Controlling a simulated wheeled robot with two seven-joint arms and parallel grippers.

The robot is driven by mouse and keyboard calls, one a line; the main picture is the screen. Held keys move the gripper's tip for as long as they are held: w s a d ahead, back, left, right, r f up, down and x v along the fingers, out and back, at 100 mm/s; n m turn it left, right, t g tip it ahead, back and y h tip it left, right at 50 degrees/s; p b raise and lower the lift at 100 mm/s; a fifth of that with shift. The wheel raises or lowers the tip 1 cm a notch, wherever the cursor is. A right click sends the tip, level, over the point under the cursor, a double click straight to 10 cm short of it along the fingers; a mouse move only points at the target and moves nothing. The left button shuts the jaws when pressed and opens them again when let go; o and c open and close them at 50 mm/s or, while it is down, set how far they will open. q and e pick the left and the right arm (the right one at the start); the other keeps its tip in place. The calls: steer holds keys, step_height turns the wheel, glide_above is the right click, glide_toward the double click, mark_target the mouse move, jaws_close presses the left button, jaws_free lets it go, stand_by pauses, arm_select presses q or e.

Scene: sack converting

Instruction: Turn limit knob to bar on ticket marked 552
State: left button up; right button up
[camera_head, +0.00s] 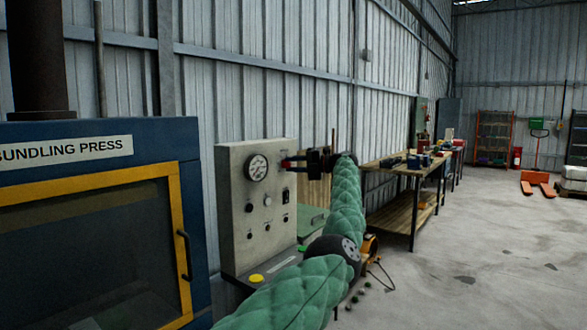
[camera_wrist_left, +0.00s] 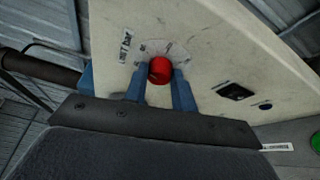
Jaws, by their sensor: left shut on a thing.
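The red knob (camera_wrist_left: 160,69) sits on the pale face of the control panel (camera_wrist_left: 215,55), with a printed scale around it and a small label (camera_wrist_left: 125,45) beside it. My left gripper (camera_wrist_left: 160,78) is shut on the knob, one blue finger on each side. In the head view the same gripper (camera_head: 290,162) reaches the right part of the grey panel (camera_head: 238,200), and a bit of red shows at its tip. The knob's pointer and the scale figures are too small to read. I cannot make out a ticket marked 552. My right gripper is not in view.
The blue bundling press (camera_head: 80,150) stands at the left. A workbench (camera_head: 400,165) stands beyond my arm. The floor at the right (camera_head: 480,240) is mostly open.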

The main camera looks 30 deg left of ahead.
arm_select(q)
steer(key=shift+n+t+h, duration=0.3)
steer(key=shift+n+h, duration=0.3)
steer(key=shift+n, duration=0.6)
steer(key=shift+n+t+b, duration=0.3)
steer(key=shift+n+b, duration=0.05)
steer(key=shift+n, duration=0.35)
steer(key=n, duration=0.1)
steer(key=n+t+h+b, duration=0.1)
steer(key=shift+s+r+n, duration=0.2)
steer(key=shift+n, duration=0.1)
steer(key=shift+r+n+t, duration=0.1)
steer(key=shift+n+t, duration=0.4)
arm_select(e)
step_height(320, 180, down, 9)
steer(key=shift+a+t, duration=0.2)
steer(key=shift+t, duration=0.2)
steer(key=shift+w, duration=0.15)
arm_select(q)
steer(key=o, duration=1)
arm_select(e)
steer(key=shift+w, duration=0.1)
